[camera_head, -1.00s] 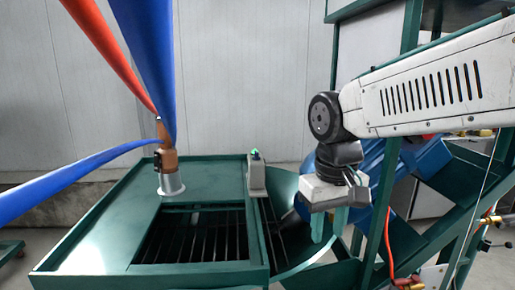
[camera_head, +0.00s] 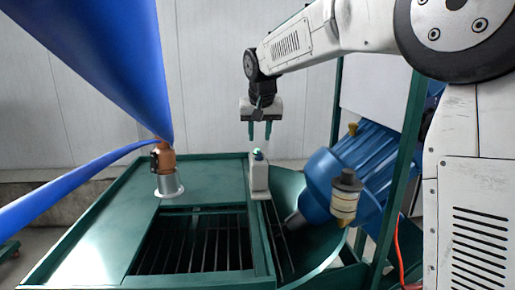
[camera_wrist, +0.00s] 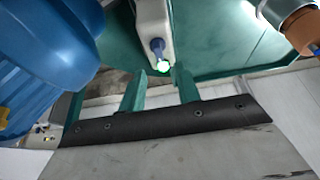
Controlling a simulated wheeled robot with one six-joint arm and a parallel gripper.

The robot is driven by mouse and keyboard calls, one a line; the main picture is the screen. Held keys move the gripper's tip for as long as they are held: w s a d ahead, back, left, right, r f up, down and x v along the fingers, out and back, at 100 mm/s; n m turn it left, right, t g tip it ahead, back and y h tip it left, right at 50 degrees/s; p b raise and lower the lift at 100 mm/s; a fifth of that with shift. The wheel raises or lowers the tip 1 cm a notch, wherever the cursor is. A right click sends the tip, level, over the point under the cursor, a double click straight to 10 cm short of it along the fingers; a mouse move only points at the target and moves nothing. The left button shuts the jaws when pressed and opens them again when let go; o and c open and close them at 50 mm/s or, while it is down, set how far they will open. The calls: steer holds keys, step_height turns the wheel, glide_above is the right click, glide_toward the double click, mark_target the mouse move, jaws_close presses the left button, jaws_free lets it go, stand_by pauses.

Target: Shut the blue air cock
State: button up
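A grey post (camera_head: 259,178) stands at the right edge of the green table. On its top is a small blue part with a green tip (camera_head: 257,154); it also shows in the wrist view (camera_wrist: 157,47), glowing at its end. I cannot tell whether this is the blue air cock; no other clear cock shows now. My gripper (camera_head: 258,138) points down just above the post, its two green fingers apart with nothing between them. In the wrist view, the gripper (camera_wrist: 158,72) lines up with the green tip, which appears between the fingertips.
The green table (camera_head: 105,225) has a barred opening. A copper and steel nozzle (camera_head: 167,172) with a blue hose (camera_head: 95,45) stands on the left. A blue motor (camera_head: 365,165) and a green frame post (camera_head: 408,140) stand right of the grey post.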

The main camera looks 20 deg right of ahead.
mark_target(259, 151)
steer(key=x, duration=0.6)
steer(key=shift+d, duration=0.1)
jaws_close()
